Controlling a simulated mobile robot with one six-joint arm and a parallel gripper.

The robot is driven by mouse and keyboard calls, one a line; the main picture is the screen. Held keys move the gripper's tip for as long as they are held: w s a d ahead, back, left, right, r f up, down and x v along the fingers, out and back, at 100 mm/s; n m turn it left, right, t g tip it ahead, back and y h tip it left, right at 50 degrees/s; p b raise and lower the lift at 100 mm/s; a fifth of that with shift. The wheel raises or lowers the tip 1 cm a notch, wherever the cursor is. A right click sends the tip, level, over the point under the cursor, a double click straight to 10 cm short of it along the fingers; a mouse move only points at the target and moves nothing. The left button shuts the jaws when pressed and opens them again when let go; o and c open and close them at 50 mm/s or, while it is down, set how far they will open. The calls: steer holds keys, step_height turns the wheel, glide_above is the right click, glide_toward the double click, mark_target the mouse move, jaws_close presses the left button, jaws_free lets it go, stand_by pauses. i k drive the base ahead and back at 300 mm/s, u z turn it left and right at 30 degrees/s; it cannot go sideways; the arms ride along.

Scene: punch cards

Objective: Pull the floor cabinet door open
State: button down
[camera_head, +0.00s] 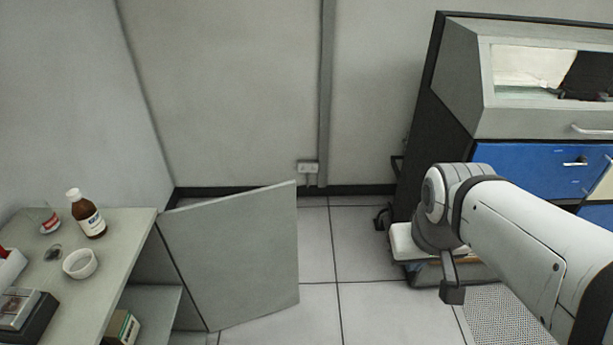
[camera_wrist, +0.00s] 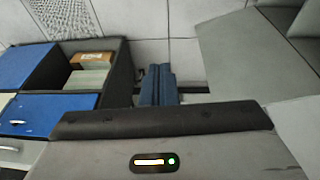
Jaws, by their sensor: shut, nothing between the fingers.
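A grey floor cabinet (camera_head: 137,222) stands at the left in the head view. Its flat grey door (camera_head: 235,255) stands swung out over the floor tiles, and a shelf shows behind it. My arm comes in from the right, well apart from the door. In the wrist view, my gripper (camera_wrist: 157,70) shows as two dark blue-grey fingers side by side, shut and empty. It touches nothing that I can see. A large grey panel at the right of the wrist view may be the door, but I cannot tell.
A brown bottle (camera_head: 87,214) and white bowl (camera_head: 80,263) stand on the cabinet top. A dark unit with blue drawers (camera_head: 530,170) stands at the right, partly behind my arm. In the wrist view, boxes (camera_wrist: 92,60) sit in an open compartment. Tiled floor lies clear in the middle.

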mark_target(236, 255)
steer(key=z, duration=0.1)
steer(key=k, duration=0.4)
steer(key=u, duration=0.45)
steer(key=i, duration=1.55)
steer(key=z, duration=0.65)
